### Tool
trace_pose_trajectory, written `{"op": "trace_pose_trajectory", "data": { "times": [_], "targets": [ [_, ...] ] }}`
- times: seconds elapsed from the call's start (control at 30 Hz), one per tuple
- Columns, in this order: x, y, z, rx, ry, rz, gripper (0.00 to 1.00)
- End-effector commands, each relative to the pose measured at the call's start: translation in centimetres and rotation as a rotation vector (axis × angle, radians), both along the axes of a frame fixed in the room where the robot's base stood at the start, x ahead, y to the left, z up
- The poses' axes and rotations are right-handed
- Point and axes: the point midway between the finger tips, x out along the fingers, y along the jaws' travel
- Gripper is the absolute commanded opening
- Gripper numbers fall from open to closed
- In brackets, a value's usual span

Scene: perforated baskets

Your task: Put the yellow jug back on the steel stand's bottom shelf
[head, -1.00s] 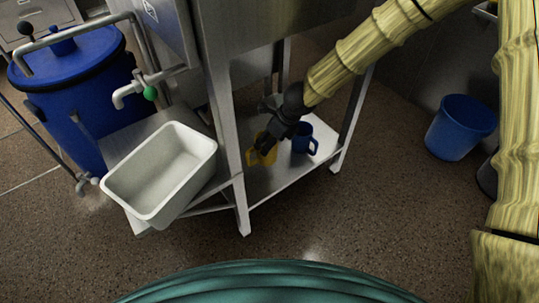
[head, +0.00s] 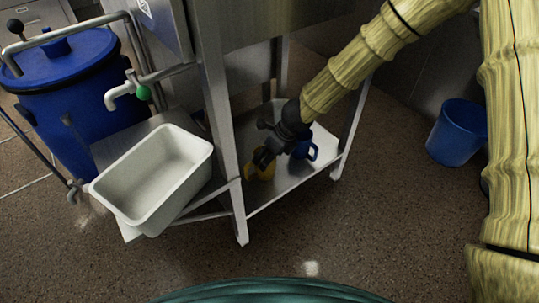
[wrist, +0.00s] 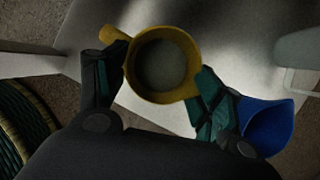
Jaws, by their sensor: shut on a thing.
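The yellow jug (head: 266,171) is at the steel stand's bottom shelf (head: 290,184), partly hidden by my gripper in the head view. In the wrist view the yellow jug (wrist: 187,42) shows from above, open mouth up, its handle pointing to the upper left. My gripper (head: 262,160) reaches in under the stand's upper part. Its two fingers (wrist: 160,88) press on opposite sides of the jug. I cannot tell whether the jug's base touches the shelf. A blue jug (head: 307,149) stands on the same shelf just right of my gripper, and it also shows in the wrist view (wrist: 268,126).
The stand's front leg (head: 238,205) rises just left of my gripper. A pale rectangular basin (head: 150,215) sits on a low side shelf at left, beside a large blue drum (head: 70,95). A blue bucket (head: 458,132) stands on the floor at right.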

Motion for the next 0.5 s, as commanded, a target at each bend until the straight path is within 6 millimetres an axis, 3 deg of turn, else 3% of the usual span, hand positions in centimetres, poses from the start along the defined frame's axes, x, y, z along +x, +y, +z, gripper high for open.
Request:
{"op": "trace_pose_trajectory", "data": {
  "times": [0.03,0.13,0.17,0.5],
  "targets": [
    [0.0,-0.01,-0.17,0.0,0.0,0.0,0.7],
    [-0.01,0.0,-0.1,0.0,0.0,0.0,0.88],
    [-0.01,0.0,-0.1,0.0,0.0,0.0,0.89],
    [-0.01,0.01,-0.02,0.0,0.0,0.0,0.89]
  ]
}}
